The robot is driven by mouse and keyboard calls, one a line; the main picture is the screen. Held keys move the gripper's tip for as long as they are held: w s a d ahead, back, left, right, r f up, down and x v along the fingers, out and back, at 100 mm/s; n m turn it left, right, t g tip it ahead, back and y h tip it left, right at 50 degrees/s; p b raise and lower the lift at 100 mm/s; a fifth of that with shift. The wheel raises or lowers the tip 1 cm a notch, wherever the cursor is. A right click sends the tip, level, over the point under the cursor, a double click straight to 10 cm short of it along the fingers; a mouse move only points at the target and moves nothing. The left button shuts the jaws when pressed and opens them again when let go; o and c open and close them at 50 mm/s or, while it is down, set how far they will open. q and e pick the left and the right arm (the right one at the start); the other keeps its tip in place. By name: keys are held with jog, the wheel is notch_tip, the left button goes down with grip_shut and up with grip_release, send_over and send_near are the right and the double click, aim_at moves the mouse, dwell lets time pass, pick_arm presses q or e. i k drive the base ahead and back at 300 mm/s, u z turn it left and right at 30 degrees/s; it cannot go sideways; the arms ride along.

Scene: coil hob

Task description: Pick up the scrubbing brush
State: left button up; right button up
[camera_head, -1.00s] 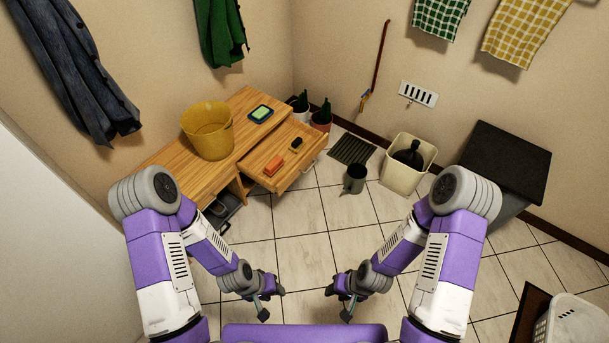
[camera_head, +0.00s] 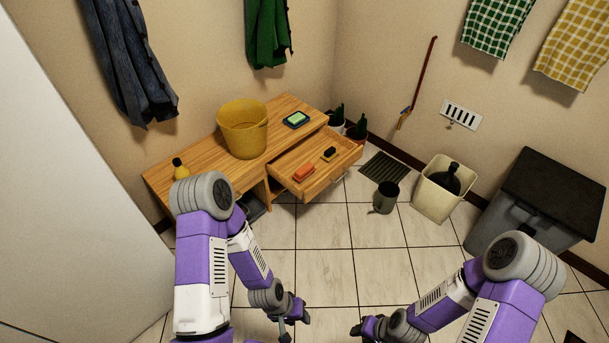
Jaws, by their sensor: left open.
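The small black and yellow block that looks like the scrubbing brush (camera_head: 329,153) lies in the open drawer (camera_head: 312,183) of the wooden desk. An orange block (camera_head: 304,172) lies beside it in the drawer, to its left and nearer me. My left gripper (camera_head: 294,322) is open and empty, low above the floor in front of the desk, well short of the drawer. My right gripper (camera_head: 358,329) is to its right, also far from the drawer; its finger gap is too small to make out.
A yellow bucket (camera_head: 242,130), a green-topped dish (camera_head: 296,120) and a yellow bottle (camera_head: 181,168) stand on the desk (camera_head: 197,157). The tiled floor ahead is clear.

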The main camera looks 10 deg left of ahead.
aim_at(303, 173)
jog(key=u, duration=0.4)
jog(key=i, duration=1.3)
jog(key=z, duration=0.05)
